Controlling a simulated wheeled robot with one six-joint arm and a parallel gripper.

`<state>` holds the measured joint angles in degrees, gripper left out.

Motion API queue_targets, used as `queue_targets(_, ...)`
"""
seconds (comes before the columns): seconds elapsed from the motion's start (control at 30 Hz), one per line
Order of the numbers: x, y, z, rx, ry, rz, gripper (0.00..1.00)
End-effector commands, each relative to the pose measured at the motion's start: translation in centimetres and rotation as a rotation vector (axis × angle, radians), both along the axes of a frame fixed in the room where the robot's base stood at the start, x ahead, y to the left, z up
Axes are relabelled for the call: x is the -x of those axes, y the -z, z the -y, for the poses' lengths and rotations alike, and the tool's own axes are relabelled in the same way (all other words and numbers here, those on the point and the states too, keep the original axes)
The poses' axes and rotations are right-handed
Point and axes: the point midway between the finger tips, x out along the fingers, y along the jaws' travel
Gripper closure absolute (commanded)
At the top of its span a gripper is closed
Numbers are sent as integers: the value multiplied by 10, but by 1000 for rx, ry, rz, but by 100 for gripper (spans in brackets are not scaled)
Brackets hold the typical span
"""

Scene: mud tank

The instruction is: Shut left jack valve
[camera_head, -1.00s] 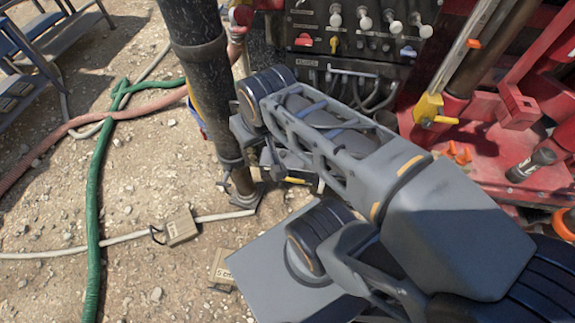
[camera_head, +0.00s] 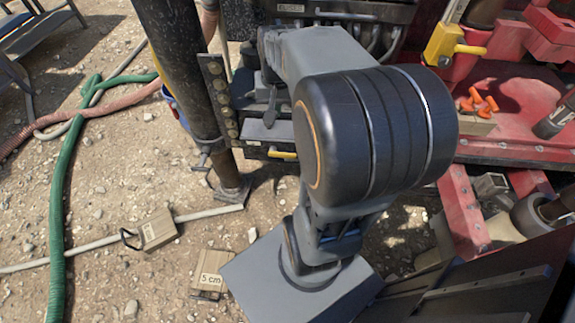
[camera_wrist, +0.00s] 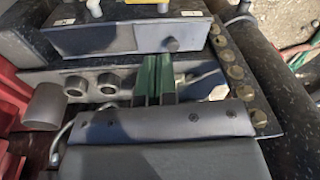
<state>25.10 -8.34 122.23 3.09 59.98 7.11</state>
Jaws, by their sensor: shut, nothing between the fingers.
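Which fitting is the left jack valve is not clear from these views. In the head view a yellow valve block (camera_head: 441,44) with a yellow handle sits on the red frame at upper right. A separate yellow lever (camera_head: 283,154) shows low beside the dark jack post (camera_head: 181,65), left of my arm. My gripper is hidden behind my arm in the head view. In the wrist view my gripper (camera_wrist: 157,62) shows two green fingers close together, shut and empty, pointing at a dark metal bar (camera_wrist: 120,40). A small yellow part (camera_wrist: 162,7) shows at the top edge.
A bolted plate (camera_head: 217,95) stands beside the post; its bolts also line the wrist view's right side (camera_wrist: 236,72). Round pipe ends (camera_wrist: 92,83) sit left of the fingers. Green hose (camera_head: 60,190) and small boxes (camera_head: 158,230) lie on the gravel, which is open at left.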

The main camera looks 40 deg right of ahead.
Motion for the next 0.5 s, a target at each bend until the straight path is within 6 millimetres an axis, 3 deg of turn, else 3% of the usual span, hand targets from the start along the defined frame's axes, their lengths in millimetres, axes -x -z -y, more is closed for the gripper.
queue_targets(0.03,-2,34,13,-13,41,-20,100)
queue_targets(0.2,-4,71,39,-46,128,-58,100)
queue_targets(0.33,-4,84,50,-59,164,-73,100)
queue_targets(0.5,-5,87,54,-64,177,-77,100)
